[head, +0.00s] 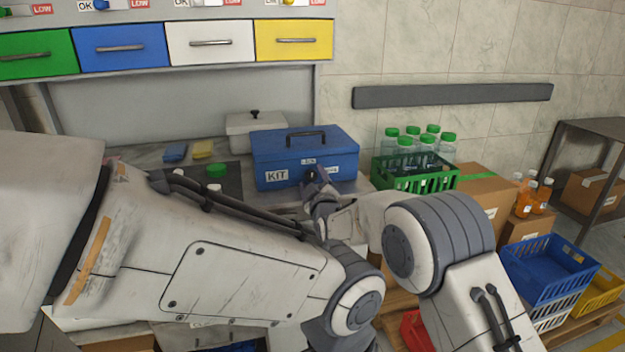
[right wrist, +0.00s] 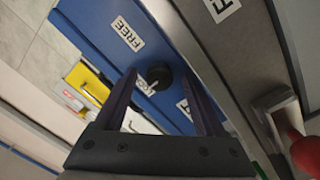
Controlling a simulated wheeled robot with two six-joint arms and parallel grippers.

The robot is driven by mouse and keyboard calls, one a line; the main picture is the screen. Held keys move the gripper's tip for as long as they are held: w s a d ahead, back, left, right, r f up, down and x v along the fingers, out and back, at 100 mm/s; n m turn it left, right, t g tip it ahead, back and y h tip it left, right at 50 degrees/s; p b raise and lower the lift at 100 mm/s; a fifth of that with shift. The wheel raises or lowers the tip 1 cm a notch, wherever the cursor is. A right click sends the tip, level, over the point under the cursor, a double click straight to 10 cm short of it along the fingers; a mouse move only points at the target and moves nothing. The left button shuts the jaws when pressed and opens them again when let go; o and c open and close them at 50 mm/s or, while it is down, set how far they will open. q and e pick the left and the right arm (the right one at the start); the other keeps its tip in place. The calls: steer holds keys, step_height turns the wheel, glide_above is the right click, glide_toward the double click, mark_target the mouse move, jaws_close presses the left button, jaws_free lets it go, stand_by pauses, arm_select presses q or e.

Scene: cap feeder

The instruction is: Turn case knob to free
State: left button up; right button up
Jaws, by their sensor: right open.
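The blue case (head: 270,150) stands on the counter with its handle up and a KIT label on its front. Its black round knob (right wrist: 158,77) sits on the front between a FREE label (right wrist: 127,33) and a KIT label (right wrist: 185,108), with a LOCK label (right wrist: 145,88) beside it. I cannot tell which way the knob points. My right gripper (head: 316,178) is at the case front; in the right wrist view its open fingers (right wrist: 158,84) lie either side of the knob, and contact is unclear. My left arm crosses the left foreground; its gripper is not visible.
A green crate of green-capped bottles (head: 415,180) stands right of the case. A pale lidded box (head: 240,134) is behind it. Yellow and blue sponges (head: 203,149) and a green cap (head: 216,170) lie to the left. Coloured drawers (head: 120,48) hang above.

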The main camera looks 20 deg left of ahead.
steer(key=shift+w+a, duration=0.1)
jaws_close()
